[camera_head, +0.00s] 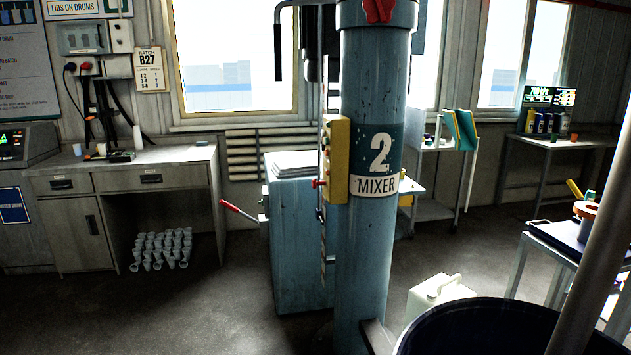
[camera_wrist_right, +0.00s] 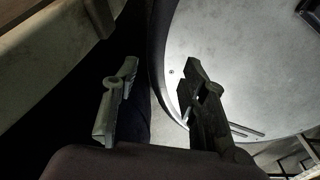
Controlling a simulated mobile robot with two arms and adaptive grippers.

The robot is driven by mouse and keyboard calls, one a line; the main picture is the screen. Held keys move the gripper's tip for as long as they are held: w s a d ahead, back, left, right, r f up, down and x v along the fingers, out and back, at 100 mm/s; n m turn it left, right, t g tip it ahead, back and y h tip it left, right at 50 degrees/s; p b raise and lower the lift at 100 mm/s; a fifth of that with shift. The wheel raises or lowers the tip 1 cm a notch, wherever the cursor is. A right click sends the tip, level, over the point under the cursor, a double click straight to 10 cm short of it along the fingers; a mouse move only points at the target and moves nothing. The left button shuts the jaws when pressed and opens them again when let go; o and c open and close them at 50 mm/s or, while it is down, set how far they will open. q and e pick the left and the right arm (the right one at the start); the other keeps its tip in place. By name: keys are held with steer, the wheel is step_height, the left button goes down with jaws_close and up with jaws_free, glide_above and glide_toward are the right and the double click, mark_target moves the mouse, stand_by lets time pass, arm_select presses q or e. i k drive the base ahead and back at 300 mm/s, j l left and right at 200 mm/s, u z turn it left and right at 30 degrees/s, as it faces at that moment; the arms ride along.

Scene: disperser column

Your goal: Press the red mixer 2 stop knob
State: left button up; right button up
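The blue mixer column (camera_head: 372,240) stands in the middle of the head view, marked "2 MIXER". A yellow control box (camera_head: 337,160) is fixed to its left side, seen mostly from its edge. A small red knob (camera_head: 318,184) sticks out to the left low on this box; smaller buttons above it are hard to make out. My right gripper (camera_wrist_right: 158,82) shows only in the right wrist view, its two fingers apart with nothing between them. The knob is not visible in that view. My left gripper is in neither view.
A dark drum (camera_head: 480,330) stands at the front right, with a white canister (camera_head: 436,298) beside it. A blue cabinet (camera_head: 300,250) and a red-handled lever (camera_head: 238,210) are left of the column. Floor at the front left is clear.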

mark_target(314, 183)
steer(key=j, duration=0.35)
steer(key=i+j, duration=1.05)
steer(key=j+z, duration=0.05)
